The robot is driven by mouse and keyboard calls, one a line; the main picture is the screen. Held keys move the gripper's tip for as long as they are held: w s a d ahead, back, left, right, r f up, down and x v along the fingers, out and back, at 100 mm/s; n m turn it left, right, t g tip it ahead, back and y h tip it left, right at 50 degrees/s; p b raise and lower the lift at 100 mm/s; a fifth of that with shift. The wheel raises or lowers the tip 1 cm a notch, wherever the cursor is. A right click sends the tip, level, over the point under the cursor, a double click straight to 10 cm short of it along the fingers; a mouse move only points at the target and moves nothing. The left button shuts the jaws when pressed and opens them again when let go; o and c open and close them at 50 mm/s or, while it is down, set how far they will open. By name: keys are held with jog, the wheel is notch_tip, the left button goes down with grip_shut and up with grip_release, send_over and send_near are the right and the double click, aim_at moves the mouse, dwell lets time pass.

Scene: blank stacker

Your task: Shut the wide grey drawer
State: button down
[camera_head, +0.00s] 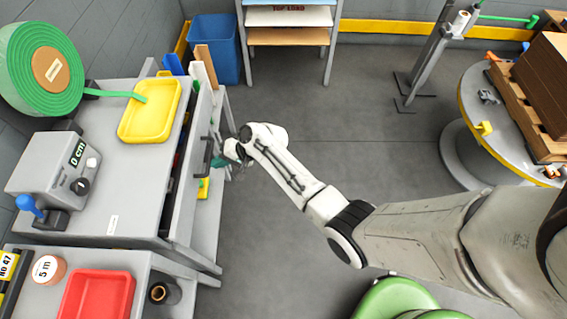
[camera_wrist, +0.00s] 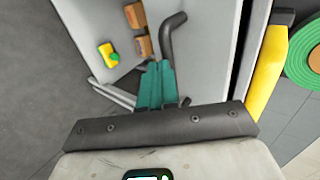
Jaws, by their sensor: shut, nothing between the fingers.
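The wide grey drawer (camera_head: 189,190) is in the right side of the grey bench and stands partly open. A narrow strip of its inside, with some small coloured things, shows behind its front. Its dark bar handle (camera_head: 208,156) is on the outer face; the curved handle also shows in the wrist view (camera_wrist: 172,34). My gripper (camera_head: 224,160) is just to the right of the drawer front, by the handle. Its teal fingers (camera_wrist: 158,68) are together and empty in the wrist view. They overlap the handle's near end there; I cannot tell whether they touch it.
A yellow tray (camera_head: 150,112), a green tape roll (camera_head: 30,60) and a grey device (camera_head: 50,175) are on the bench top. A red tray (camera_head: 97,297) is at lower left. A blue bin (camera_head: 215,45) stands behind.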

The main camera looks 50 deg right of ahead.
jog(key=w+a+b, duration=0.1)
jog(key=w+a, duration=0.1)
jog(key=w, duration=0.1)
jog(key=shift+a, duration=0.2)
jog(key=shift+w, duration=0.1)
jog(key=shift+a+r, duration=0.1)
